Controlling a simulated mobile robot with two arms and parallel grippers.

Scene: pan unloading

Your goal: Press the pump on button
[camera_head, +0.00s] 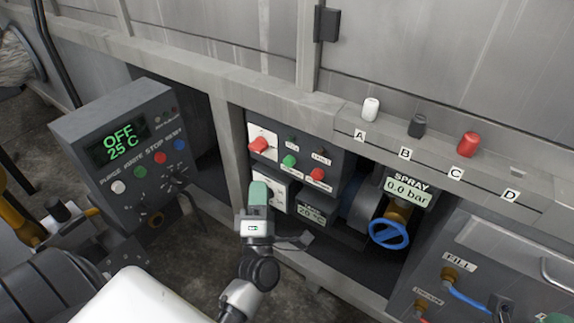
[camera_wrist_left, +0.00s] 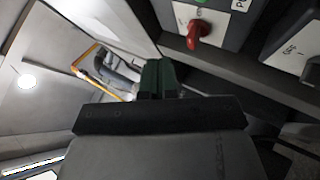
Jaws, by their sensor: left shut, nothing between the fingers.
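The grey control panel (camera_head: 335,160) in the head view carries a green button (camera_head: 289,160), a red button (camera_head: 317,175) and a red rotary switch (camera_head: 258,145) on a white plate. The labels under the buttons are too small to read, so I cannot tell for certain which is pump on. My left gripper (camera_head: 258,193) is shut and empty, with its green fingertips below and left of the green button, in front of a lower white plate. In the left wrist view the shut fingers (camera_wrist_left: 158,78) appear below and left of the red switch (camera_wrist_left: 197,33).
A control box (camera_head: 125,145) showing "OFF 25 C" stands at left. A blue valve wheel (camera_head: 389,233) sits under the spray display (camera_head: 408,190). White (camera_head: 370,109), dark (camera_head: 417,126) and red (camera_head: 468,144) items stand on the ledge above. The metal frame surrounds the panel.

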